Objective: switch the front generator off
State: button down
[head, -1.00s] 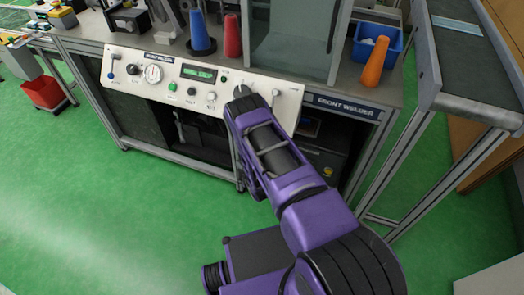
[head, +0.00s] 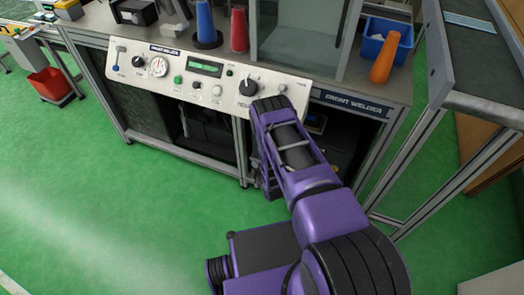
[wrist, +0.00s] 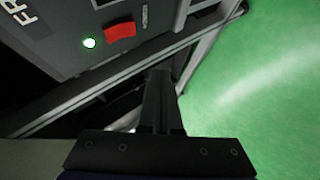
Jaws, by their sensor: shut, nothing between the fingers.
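In the wrist view a dark grey box (wrist: 55,55) fills the upper left, with part of a label starting "FR". It looks like the front generator. It carries a red rocker switch (wrist: 121,32) and a lit greenish-white lamp (wrist: 90,43) beside it. My gripper (wrist: 160,85) is shut and empty, below the switch in the picture and apart from it. In the head view my forearm reaches into the bench's open lower bay, and the fingers are hidden.
The front welder bench has a white control panel (head: 175,70) with a large black knob (head: 249,87). A frame bar (wrist: 60,95) crosses the wrist view near my fingers. Orange (head: 384,58) and blue (head: 205,20) cones stand on the bench. Green floor lies clear in front.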

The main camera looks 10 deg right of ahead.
jog(key=shift+w+d+f+b, duration=0.2)
jog(key=shift+w+d, duration=0.65)
jog(key=shift+w, duration=0.3)
jog(key=shift+w+d+f+b, duration=0.1)
jog(key=shift+w+d+f, duration=0.05)
jog(key=shift+w+d, duration=0.85)
jog(key=shift+w+a, duration=0.1)
jog(key=shift+w, duration=0.15)
jog(key=shift+w+f, duration=0.1)
jog(key=shift+w, duration=0.1)
dwell(0.3)
jog(key=shift+w+d, duration=0.25)
jog(key=shift+d, duration=0.15)
dwell(0.5)
jog(key=shift+s+a, duration=0.1)
jog(key=shift+s+a+p, duration=0.3)
jog(key=shift+s+a, duration=0.1)
jog(key=shift+s, duration=0.1)
dwell(0.4)
jog(key=shift+s+a+r+p, duration=0.2)
jog(key=shift+s+a+p, duration=0.5)
jog(key=shift+s, duration=0.3)
jog(key=shift+s+a+r+p, duration=0.2)
jog(key=shift+s+a+p, duration=0.25)
jog(key=shift+s+a, duration=0.45)
